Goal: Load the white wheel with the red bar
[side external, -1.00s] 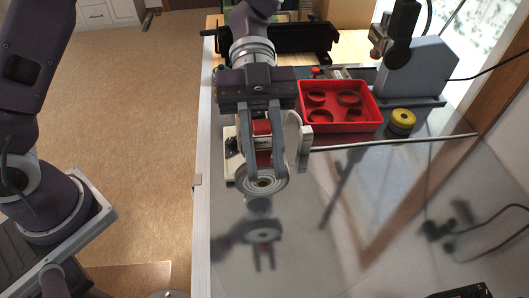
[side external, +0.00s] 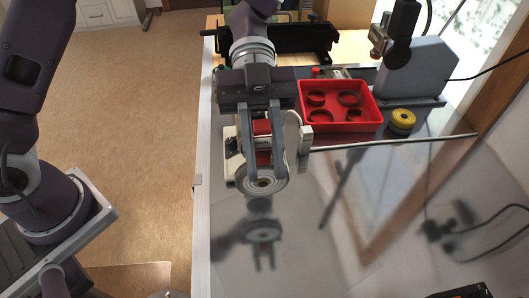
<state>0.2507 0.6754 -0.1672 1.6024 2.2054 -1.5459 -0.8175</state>
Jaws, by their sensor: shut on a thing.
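The white wheel (side external: 262,184) is a pale disc with concentric rings and a brass-coloured centre. It faces the camera at the front of a small machine. My gripper (side external: 264,168) points down over the wheel, one finger on each side of its upper part. Red shows between the fingers just above the wheel, which I take as the red bar (side external: 263,158) held in the jaws. Its ends are hidden, and I cannot tell whether it touches the wheel. More red shows higher between the fingers; I cannot tell whether it belongs to the machine.
A red tray (side external: 340,123) with several round recesses stands right of my gripper. A yellow and black round object (side external: 402,121) lies beside it, below a grey stand (side external: 420,70). A pale curved guard (side external: 293,128) is close to my right finger.

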